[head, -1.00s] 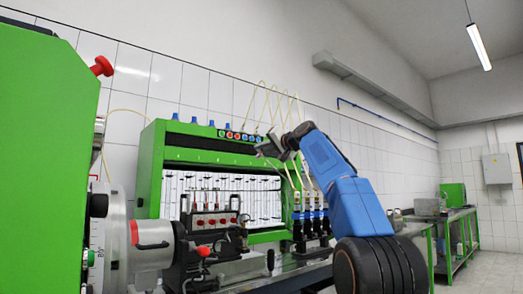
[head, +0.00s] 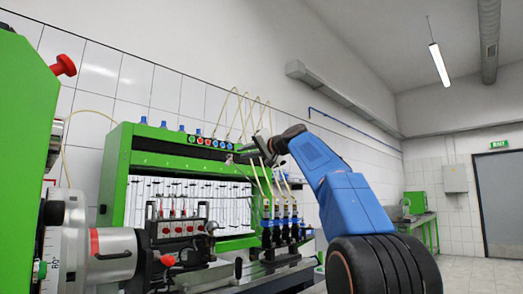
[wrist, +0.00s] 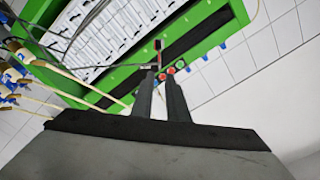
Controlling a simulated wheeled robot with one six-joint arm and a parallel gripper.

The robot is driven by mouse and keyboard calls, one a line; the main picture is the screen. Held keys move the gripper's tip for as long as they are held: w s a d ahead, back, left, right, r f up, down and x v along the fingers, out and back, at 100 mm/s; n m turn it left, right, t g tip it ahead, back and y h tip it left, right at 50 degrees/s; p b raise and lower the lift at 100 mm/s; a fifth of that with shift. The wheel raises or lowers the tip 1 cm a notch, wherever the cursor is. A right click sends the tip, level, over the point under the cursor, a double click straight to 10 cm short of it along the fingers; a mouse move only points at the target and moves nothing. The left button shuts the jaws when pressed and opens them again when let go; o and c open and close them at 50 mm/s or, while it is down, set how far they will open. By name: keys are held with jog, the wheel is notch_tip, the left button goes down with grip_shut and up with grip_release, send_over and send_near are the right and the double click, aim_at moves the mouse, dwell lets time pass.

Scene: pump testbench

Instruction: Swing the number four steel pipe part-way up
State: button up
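My gripper (head: 240,157) is raised in front of the upper part of the green test bench (head: 122,165), its fingers pointing left in the head view. In the wrist view, the two dark fingers of my gripper (wrist: 160,78) are close together with a narrow gap. A thin grey line and a small dark and red piece show at the fingertips. I cannot tell whether these are a steel pipe or whether the fingers hold them. No pipe can be made out as number four. Thin grey lines (wrist: 80,28) run at the upper left of the wrist view.
Pale hoses (head: 262,178) hang down to several injectors (head: 283,222) right of the bench front. The pump assembly (head: 178,228) stands before the bench. A green machine (head: 25,110) with a red knob (head: 64,65) is close at left. Floor at right is open.

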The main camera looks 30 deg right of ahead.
jog(key=v, duration=0.9)
